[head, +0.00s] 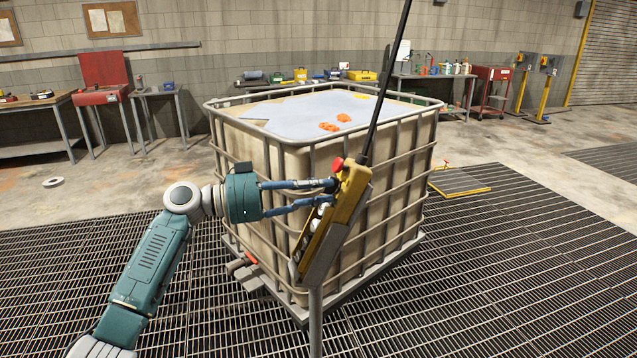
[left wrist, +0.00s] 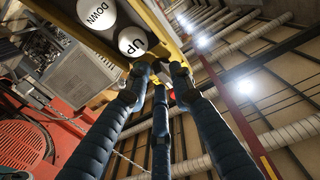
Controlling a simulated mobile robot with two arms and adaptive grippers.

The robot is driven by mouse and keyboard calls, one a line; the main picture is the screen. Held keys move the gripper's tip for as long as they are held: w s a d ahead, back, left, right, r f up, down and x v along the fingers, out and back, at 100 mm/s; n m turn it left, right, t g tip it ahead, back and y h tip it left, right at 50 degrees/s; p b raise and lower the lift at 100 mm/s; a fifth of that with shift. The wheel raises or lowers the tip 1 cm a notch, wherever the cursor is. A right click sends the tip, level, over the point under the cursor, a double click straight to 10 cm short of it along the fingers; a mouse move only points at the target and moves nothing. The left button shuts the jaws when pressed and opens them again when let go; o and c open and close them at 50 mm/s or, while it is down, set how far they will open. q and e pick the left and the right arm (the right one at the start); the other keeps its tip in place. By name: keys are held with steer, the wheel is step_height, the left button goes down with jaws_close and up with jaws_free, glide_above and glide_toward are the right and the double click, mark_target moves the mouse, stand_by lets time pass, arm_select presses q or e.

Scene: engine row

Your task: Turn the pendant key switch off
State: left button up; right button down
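The yellow pendant (head: 352,192) hangs tilted on a black cable in the middle of the head view, with a red button (head: 338,163) near its top. In the left wrist view the fingers (left wrist: 160,70) converge beside the UP button. The key switch is hidden around the fingertips, and I cannot tell whether they grip it. My right gripper is out of view.
A caged white tank (head: 262,150) stands right behind the pendant, with orange items (head: 328,126) on top. A grey post (head: 315,325) rises below the pendant. Benches and a red cart (head: 492,88) line the back wall. The grated floor at right is mostly clear.

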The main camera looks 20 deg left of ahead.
arm_select(q)
steer(key=shift+d, duration=0.1)
jaws_close()
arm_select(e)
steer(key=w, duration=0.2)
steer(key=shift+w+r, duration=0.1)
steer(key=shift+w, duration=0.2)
